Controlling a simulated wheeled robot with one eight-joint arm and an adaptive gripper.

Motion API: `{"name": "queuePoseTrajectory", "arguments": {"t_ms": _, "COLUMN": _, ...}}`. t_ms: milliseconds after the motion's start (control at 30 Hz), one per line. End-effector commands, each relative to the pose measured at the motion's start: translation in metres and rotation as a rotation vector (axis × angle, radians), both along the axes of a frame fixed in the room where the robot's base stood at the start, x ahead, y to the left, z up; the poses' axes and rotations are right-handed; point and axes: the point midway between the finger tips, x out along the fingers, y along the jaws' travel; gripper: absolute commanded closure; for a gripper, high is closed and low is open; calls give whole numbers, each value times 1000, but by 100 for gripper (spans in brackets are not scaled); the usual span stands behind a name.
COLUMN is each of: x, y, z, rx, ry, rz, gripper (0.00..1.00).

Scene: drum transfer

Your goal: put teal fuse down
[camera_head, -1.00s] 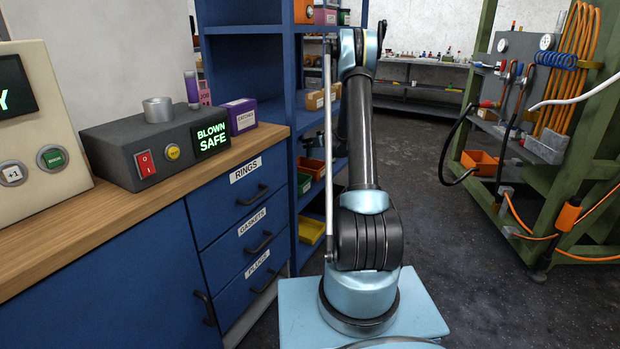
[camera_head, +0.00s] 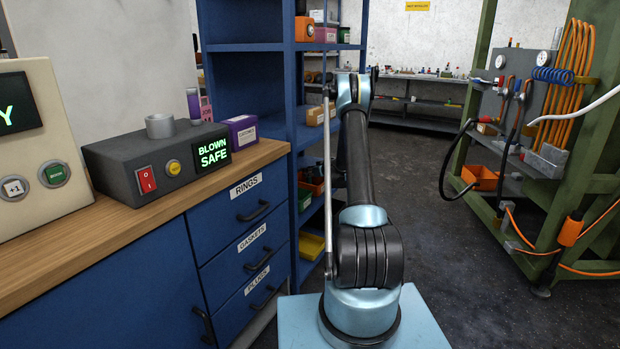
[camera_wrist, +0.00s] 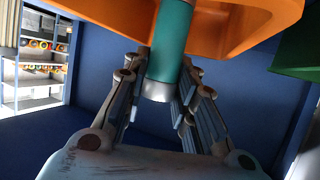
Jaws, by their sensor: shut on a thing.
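In the wrist view my gripper (camera_wrist: 163,68) is shut on the teal fuse (camera_wrist: 171,42). The fuse is a teal cylinder with a silver end cap that shows between the fingers; its far end runs out of the top of the picture. An orange bin (camera_wrist: 240,30) spans the top of the wrist view, close around or behind the fuse. I cannot tell whether the fuse touches it. In the head view my arm extends toward the blue shelf unit (camera_head: 293,90), and the gripper and fuse are hidden there.
A blue surface (camera_wrist: 240,95) surrounds the gripper in the wrist view, with a green bin (camera_wrist: 300,50) at the right. The head view shows a wooden counter (camera_head: 130,205) with a tester box (camera_head: 125,172) at left, and a green-framed rack (camera_head: 560,215) at right.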

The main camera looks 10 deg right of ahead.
Motion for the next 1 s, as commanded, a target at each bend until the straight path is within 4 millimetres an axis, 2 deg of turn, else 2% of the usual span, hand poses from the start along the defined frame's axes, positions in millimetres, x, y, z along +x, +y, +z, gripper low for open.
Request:
{"name": "queuePoseTrajectory", "arguments": {"t_ms": 133, "x": 0, "y": 0, "z": -14, "rx": 0, "ry": 0, "rz": 0, "gripper": 100}}
{"name": "queuePoseTrajectory", "arguments": {"t_ms": 433, "x": 0, "y": -1, "z": -16, "rx": 0, "ry": 0, "rz": -1, "gripper": 100}}
{"name": "queuePoseTrajectory", "arguments": {"t_ms": 467, "x": 0, "y": -1, "z": -16, "rx": 0, "ry": 0, "rz": -1, "gripper": 72}}
{"name": "queuePoseTrajectory", "arguments": {"t_ms": 533, "x": 0, "y": -1, "z": -16, "rx": 0, "ry": 0, "rz": -1, "gripper": 56}}
{"name": "queuePoseTrajectory", "arguments": {"t_ms": 1000, "x": -5, "y": -4, "z": -12, "rx": 0, "ry": 0, "rz": -2, "gripper": 54}}
